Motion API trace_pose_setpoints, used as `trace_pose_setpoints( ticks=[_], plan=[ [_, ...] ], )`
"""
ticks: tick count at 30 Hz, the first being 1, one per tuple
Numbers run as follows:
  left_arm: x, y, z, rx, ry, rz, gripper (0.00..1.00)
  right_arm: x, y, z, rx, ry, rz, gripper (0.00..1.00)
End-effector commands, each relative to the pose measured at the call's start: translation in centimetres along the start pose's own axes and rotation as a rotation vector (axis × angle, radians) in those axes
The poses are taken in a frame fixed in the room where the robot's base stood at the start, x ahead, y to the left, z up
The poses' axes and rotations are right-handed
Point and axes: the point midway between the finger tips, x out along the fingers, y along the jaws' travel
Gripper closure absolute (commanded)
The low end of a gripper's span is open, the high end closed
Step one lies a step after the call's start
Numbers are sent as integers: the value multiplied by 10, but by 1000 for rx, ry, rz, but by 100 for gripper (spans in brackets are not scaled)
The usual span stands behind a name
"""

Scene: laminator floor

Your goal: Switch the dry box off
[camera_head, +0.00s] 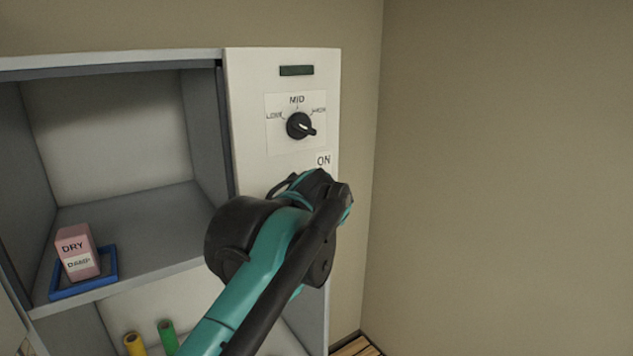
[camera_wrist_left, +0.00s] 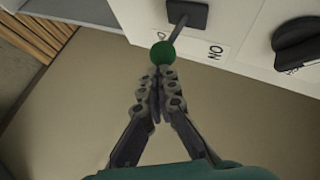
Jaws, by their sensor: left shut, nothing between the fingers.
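The dry box's white control panel (camera_head: 257,110) stands right of its open shelves. It carries an "ON" label (camera_head: 323,160), also seen in the left wrist view (camera_wrist_left: 215,52). In that view a lever with a green ball end (camera_wrist_left: 163,52) sticks out of a dark plate (camera_wrist_left: 187,14). A second label behind it is partly hidden. My left gripper (camera_wrist_left: 155,72) is shut and empty, its tips right at the green ball; I cannot tell whether they touch. In the head view my left arm hides the lever and the fingertips. My right gripper is not in view.
A black dial (camera_head: 300,126) marked LOW, MID and HIGH sits above, its pointer to the right. A dark display strip (camera_head: 297,70) tops the panel. Yellow (camera_head: 135,344) and green (camera_head: 167,334) rolls stand below.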

Motion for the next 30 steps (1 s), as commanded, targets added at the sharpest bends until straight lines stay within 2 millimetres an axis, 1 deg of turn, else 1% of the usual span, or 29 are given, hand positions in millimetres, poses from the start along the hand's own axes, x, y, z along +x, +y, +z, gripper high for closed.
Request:
trace_pose_setpoints(
  ticks=[1,5,10,20,30],
  plan=[
    [4,11,2,25,2,-33,100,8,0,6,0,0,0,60],
    [9,20,6,85,1,-123,100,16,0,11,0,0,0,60],
    [15,27,10,83,-2,-124,100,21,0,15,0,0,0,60],
    [12,22,9,84,-3,-122,100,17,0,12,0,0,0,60],
    [6,10,4,84,-3,-122,100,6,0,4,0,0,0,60]
  ],
)
